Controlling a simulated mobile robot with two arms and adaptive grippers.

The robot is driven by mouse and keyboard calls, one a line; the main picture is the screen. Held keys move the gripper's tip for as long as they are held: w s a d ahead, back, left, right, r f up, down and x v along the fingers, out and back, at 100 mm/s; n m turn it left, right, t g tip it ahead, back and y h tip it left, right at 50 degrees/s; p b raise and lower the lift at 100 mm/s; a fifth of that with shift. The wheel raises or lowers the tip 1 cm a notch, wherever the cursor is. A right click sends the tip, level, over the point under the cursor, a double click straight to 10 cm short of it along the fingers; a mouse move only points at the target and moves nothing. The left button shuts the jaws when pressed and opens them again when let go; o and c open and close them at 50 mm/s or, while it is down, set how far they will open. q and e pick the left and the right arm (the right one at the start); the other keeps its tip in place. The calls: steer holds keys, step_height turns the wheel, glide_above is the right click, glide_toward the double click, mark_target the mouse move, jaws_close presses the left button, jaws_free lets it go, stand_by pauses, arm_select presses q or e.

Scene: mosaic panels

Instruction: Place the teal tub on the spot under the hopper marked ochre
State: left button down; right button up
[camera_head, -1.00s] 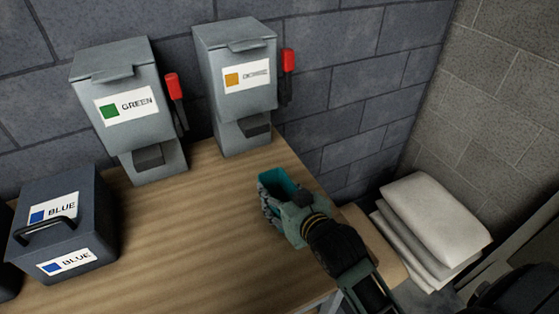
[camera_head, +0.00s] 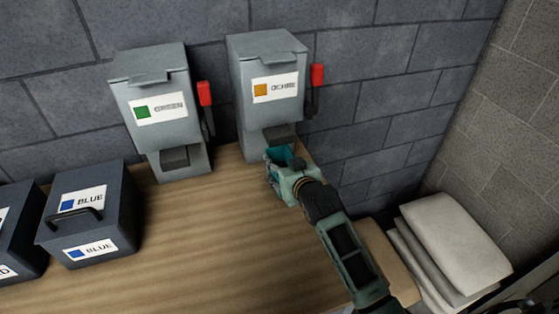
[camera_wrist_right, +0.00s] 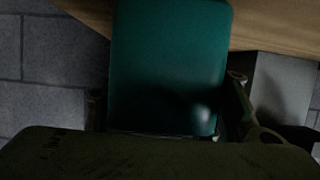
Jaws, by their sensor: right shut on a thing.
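The teal tub (camera_head: 277,156) is held in my right gripper (camera_head: 281,170), just in front of the lower part of the ochre hopper (camera_head: 268,90). The tub's open top shows, but the gripper hides much of its side. In the right wrist view the tub (camera_wrist_right: 168,65) fills the middle, with a gripper finger (camera_wrist_right: 240,105) along its right side. The spot under the ochre hopper is hidden by the tub and gripper. I cannot tell whether the tub touches the table. My left gripper does not show.
The green hopper (camera_head: 158,112) stands left of the ochre one; each has a red-handled lever. The table's middle is clear. White sacks (camera_head: 450,240) are stacked at the right, by the wall.

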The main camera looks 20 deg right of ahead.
mark_target(276, 159)
steer(key=w, duration=0.3)
steer(key=shift+r, duration=0.2)
steer(key=shift+w+f+p, duration=0.35)
steer(key=shift+f+p, duration=0.1)
steer(key=shift+f, duration=0.5)
steer(key=shift+s, duration=0.1)
steer(key=shift+f, duration=0.15)
steer(key=o, duration=1.3)
